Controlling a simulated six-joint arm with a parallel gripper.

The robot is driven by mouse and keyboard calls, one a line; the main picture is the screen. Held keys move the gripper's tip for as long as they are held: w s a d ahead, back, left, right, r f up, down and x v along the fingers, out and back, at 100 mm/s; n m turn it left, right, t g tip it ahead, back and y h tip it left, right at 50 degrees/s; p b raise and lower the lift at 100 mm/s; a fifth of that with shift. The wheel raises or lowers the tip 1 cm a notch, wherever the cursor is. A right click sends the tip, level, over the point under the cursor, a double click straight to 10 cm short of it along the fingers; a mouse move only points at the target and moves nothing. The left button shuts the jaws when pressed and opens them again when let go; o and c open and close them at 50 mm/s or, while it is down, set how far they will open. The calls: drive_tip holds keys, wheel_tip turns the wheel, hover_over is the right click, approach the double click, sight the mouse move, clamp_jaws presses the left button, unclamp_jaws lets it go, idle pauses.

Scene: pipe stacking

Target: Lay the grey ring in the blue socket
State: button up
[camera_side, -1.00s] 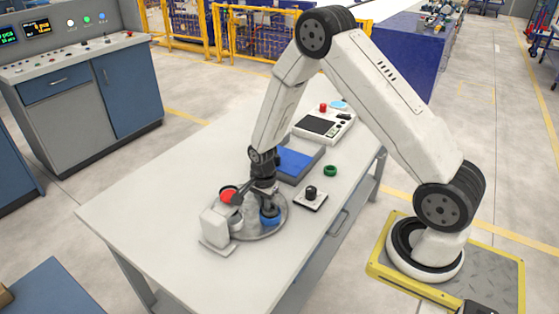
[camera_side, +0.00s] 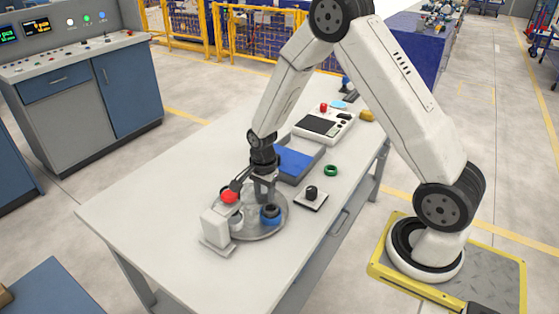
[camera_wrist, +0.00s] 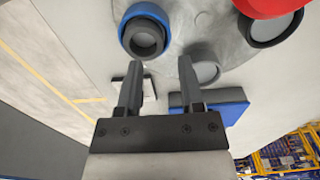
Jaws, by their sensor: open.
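The blue socket (camera_side: 263,221) stands on the round grey plate (camera_side: 284,221); its blue rim also shows in the wrist view (camera_wrist: 126,33). A dark grey ring (camera_wrist: 146,36) lies inside the blue rim in the wrist view, and its dark top shows in the side view (camera_side: 270,210). The ring's full depth in the socket is hidden. My gripper (camera_side: 264,199) is above the plate, beside the ring and apart from it. In the wrist view its two fingers (camera_wrist: 160,80) are spread with nothing between them.
A red part (camera_side: 229,197) and a white block (camera_side: 215,226) stand on the plate's left side. A blue tray (camera_side: 297,162), a green ring (camera_side: 331,170) and a black knob on a small base (camera_side: 311,192) sit nearby. The front left tabletop is clear.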

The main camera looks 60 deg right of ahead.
sight(265, 206)
wheel_tip(265, 206, up, 8)
idle(0.5)
drive_tip(key=shift+s, duration=0.1)
idle(0.4)
drive_tip(key=s+a+r+n+t, duration=0.2)
drive_tip(key=s+a+r+n, duration=0.2)
drive_tip(key=s+a+n, duration=0.3)
drive_tip(key=shift+s+n+t, duration=0.3)
drive_tip(key=shift+s+n, duration=2.2)
drive_tip(key=shift+n, duration=3)
